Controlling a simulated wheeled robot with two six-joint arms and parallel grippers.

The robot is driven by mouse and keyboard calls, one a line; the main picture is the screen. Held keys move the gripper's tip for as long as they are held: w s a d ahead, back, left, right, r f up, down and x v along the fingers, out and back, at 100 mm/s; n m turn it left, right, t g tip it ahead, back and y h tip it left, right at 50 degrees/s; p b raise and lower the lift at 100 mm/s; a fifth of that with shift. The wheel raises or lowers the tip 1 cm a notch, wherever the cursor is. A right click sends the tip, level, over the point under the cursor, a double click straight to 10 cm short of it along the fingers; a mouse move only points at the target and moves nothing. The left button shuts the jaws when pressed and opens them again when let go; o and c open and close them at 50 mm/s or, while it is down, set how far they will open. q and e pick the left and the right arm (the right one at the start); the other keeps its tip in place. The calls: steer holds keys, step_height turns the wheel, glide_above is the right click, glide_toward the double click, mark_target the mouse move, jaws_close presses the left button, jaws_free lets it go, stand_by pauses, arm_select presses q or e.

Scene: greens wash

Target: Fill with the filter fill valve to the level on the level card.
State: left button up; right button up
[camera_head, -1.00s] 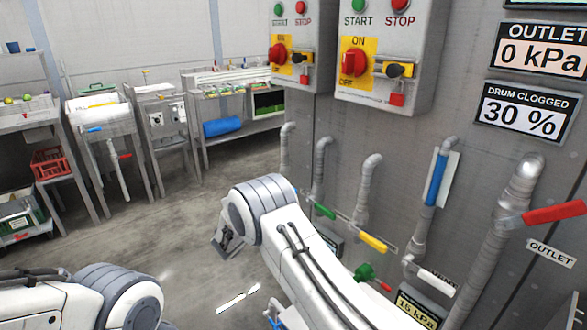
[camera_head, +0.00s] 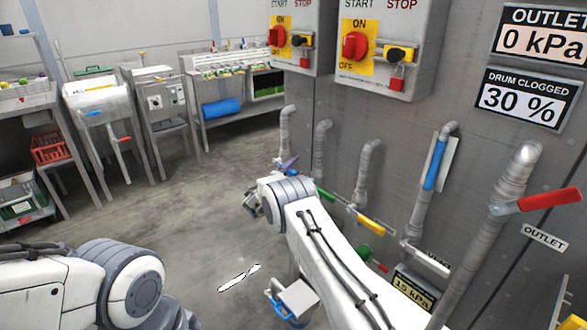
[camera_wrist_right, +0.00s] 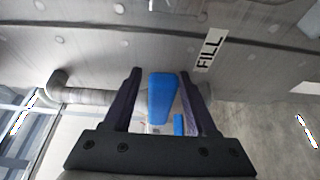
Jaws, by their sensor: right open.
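A blue handle (camera_wrist_right: 162,98) lies between the two dark fingers of my right gripper (camera_wrist_right: 160,75) in the right wrist view. The fingers are apart, with a visible gap on each side of it. A white FILL label (camera_wrist_right: 210,50) is on the grey panel beside it. In the head view, my right arm reaches toward the leftmost pipe on the panel; a dark fingertip and a bit of blue (camera_head: 292,173) show there behind my wrist. I cannot make out a level card for certain. My left arm shows at lower left; its gripper is out of view.
A green (camera_head: 324,195) and a yellow handle (camera_head: 371,226) are right of my wrist, and a red handle (camera_head: 549,200) is further right. A blue tube on a white plate (camera_head: 448,163) is on another pipe. A display (camera_head: 520,99) reads DRUM CLOGGED 30 %. Benches stand at the left.

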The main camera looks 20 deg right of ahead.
jaws_close()
stand_by(1.4)
